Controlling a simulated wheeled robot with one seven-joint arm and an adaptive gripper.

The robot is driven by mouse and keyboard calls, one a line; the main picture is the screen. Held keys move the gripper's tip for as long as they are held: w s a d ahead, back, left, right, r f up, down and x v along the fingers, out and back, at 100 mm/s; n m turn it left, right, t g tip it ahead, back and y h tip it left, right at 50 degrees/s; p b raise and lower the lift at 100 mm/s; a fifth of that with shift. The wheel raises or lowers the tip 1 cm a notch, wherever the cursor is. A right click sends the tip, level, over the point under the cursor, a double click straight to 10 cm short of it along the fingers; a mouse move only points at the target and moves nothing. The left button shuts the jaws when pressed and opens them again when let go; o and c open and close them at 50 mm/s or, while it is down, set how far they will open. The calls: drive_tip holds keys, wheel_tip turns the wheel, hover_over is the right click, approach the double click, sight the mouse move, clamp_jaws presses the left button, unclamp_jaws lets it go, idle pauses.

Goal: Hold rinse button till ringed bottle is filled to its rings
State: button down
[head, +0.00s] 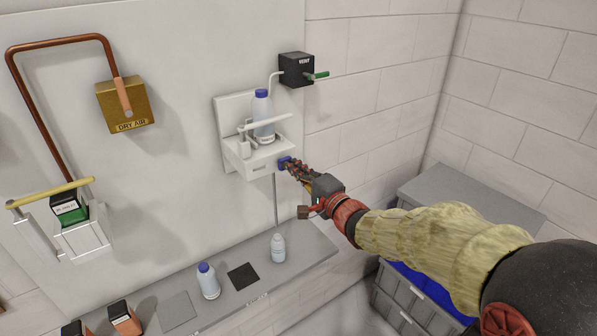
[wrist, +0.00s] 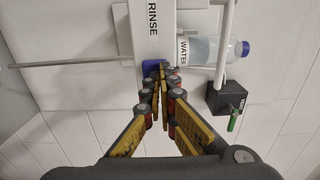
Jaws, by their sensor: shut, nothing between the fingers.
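The white rinse unit (head: 262,165) is on the wall panel; its RINSE label shows in the wrist view (wrist: 153,20). Its blue button (head: 285,162) is on the right side and also shows in the wrist view (wrist: 152,67). My gripper (head: 291,167) is shut and empty, fingertips at the button, apparently touching it; I cannot tell whether it is pressed in. A thin grey line, tube or stream, runs down from the unit to an uncapped bottle (head: 278,249) upright on the ledge. Its rings and fill level are too small to tell.
A blue-capped WATER bottle (head: 263,118) sits in the unit. A black VENT box (head: 297,70) with a green lever is above right. Another blue-capped bottle (head: 208,282) and a dark square (head: 243,277) are on the ledge (head: 310,250). Grey crates (head: 420,290) stand right.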

idle(0.3)
drive_tip(key=shift+x, duration=0.9)
drive_tip(key=shift+r, duration=0.35)
idle(0.9)
